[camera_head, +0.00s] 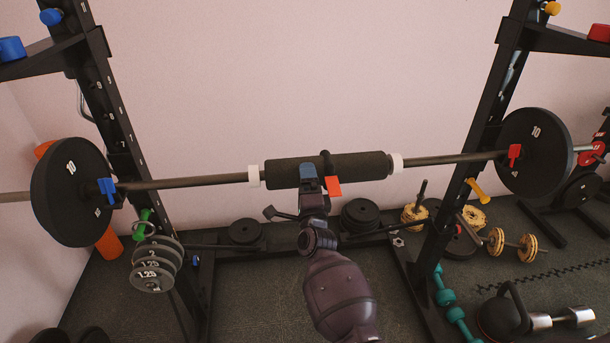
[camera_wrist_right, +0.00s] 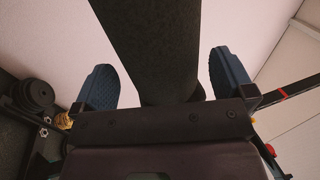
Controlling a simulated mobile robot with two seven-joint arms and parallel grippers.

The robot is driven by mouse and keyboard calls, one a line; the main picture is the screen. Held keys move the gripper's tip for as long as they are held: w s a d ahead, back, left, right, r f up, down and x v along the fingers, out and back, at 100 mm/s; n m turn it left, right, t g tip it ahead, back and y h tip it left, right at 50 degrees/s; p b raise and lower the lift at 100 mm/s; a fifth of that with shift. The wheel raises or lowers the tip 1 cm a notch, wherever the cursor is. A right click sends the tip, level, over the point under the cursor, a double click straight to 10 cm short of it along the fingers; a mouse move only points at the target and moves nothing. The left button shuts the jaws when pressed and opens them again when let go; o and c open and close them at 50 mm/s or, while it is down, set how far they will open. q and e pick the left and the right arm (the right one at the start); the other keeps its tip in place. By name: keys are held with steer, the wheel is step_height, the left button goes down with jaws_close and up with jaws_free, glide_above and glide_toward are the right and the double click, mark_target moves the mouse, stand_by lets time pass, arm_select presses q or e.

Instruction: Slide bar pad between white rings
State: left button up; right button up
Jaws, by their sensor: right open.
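The black bar pad (camera_head: 358,166) is around the bar (camera_head: 200,182) and spans the gap between the left white ring (camera_head: 254,176) and the right white ring (camera_head: 397,163). Its ends appear to be at or very near both rings. My right gripper (camera_head: 309,172) is at the pad's left-middle part. In the right wrist view, the pad (camera_wrist_right: 150,45) passes between the two blue fingers of the open gripper (camera_wrist_right: 163,80), with gaps on both sides. The lower side of the pad is hidden behind the gripper's palm. My left gripper is not in view.
The bar rests across two black rack uprights (camera_head: 122,150) and carries a left plate (camera_head: 68,205) and a right plate (camera_head: 545,150). Hanging small plates (camera_head: 155,265), yellow dumbbells (camera_head: 497,242) and a kettlebell (camera_head: 503,315) are lower down. The wall space above the bar is clear.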

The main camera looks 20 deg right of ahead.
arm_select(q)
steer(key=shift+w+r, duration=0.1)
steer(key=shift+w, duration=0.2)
arm_select(e)
steer(key=v, duration=0.7)
steer(key=shift+s, duration=0.3)
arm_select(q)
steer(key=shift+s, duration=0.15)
arm_select(e)
steer(key=shift+a+f, duration=0.1)
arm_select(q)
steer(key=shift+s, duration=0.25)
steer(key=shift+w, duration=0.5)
arm_select(e)
steer(key=s+d+f+n+g+y, duration=0.1)
steer(key=s+f+n+g, duration=0.2)
steer(key=s+f+n, duration=0.2)
steer(key=s+d+f+n+g+y, duration=0.2)
steer(key=s+f+n, duration=0.3)
steer(key=s+n, duration=0.4)
steer(key=s+d+f+n+g+y, duration=0.1)
steer(key=s+f+n+g, duration=0.3)
steer(key=s, duration=1.1)
steer(key=shift+s+d+f+n+y, duration=0.15)
steer(key=shift+d+f+n+y, duration=0.35)
steer(key=shift+f+n, duration=0.95)
